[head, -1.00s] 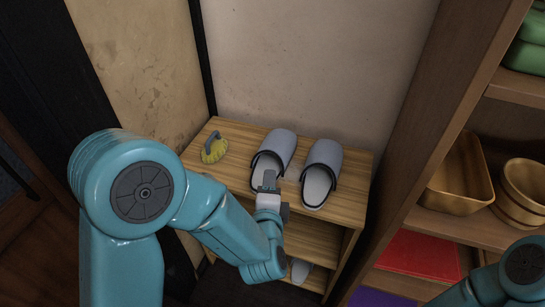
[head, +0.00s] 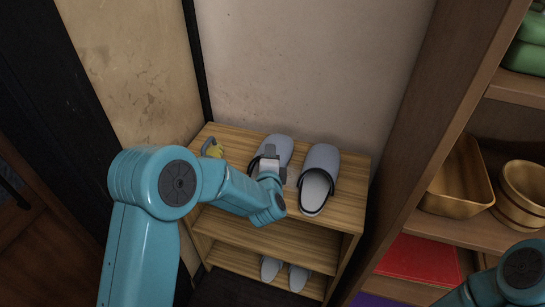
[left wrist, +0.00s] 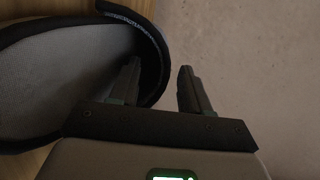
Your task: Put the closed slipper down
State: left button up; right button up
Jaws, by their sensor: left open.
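Two grey-blue closed-toe slippers with dark rims rest on the top board of a wooden rack (head: 340,210). The left slipper (head: 280,145) lies under my left gripper (head: 269,158) and is partly hidden by it. The right slipper (head: 320,165) stands clear beside it. In the left wrist view, a slipper (left wrist: 65,75) fills the left side. My left gripper (left wrist: 158,82) is open there, its two fingers on either side of the slipper's dark rim. I cannot tell whether they touch it. My right gripper is not in view.
More slippers (head: 285,272) lie on the low shelf. A wall (head: 310,60) stands close behind. A right-hand shelf holds wooden tubs (head: 522,190) and a red item (head: 420,257).

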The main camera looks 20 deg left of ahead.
pick_arm(q)
grip_shut()
dwell(0.4)
